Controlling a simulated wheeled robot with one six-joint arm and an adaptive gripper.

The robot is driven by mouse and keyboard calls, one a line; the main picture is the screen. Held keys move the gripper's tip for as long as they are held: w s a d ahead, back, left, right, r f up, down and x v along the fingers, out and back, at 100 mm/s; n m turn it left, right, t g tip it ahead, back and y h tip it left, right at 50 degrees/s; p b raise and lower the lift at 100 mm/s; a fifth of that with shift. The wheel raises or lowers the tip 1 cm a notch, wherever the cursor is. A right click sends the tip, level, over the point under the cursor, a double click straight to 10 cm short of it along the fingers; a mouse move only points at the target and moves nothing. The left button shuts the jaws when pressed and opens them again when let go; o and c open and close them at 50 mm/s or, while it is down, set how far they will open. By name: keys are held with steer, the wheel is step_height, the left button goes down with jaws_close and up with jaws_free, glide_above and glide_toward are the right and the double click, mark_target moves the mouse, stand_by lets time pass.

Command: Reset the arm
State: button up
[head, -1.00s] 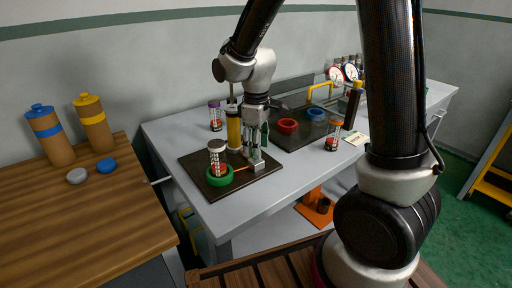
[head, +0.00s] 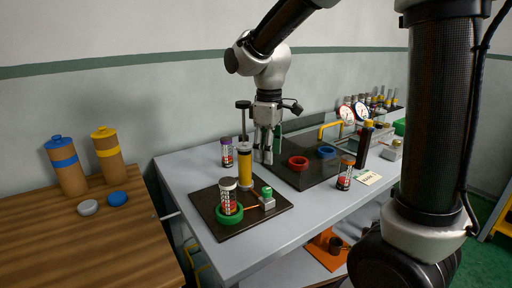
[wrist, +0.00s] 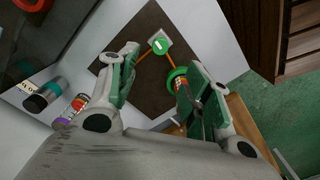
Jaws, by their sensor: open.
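My gripper (head: 267,158) is in the air over the grey bench, behind and right of the yellow cylinder (head: 245,170). Its fingers are apart with nothing between them; the wrist view shows the gripper (wrist: 150,92) open above the dark mat (wrist: 133,42). On the dark mat (head: 205,208) stand the yellow cylinder, a green ring (head: 230,215) with a white-capped jar (head: 228,196) in it, and a small grey block with a green knob (head: 266,192). The wrist view shows the green knob (wrist: 160,46) below the gripper.
A second dark mat (head: 290,178) holds a red ring (head: 298,163) and a blue ring (head: 326,152). Jars with purple (head: 227,153) and orange (head: 345,173) caps stand nearby. A wooden table (head: 70,240) at left carries two bottles and two lids. Gauges (head: 346,112) stand at the back right.

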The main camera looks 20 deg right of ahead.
steer(key=s+d+r+m+t, duration=0.2)
steer(key=s+d+r+m, duration=0.1)
steer(key=s+d+m, duration=0.2)
steer(key=s+d+r+m+t, duration=0.2)
steer(key=s+d+m, duration=0.3)
steer(key=s+d, duration=0.5)
steer(key=s+r, duration=0.1)
steer(key=s, duration=0.3)
steer(key=shift+s+r, duration=0.1)
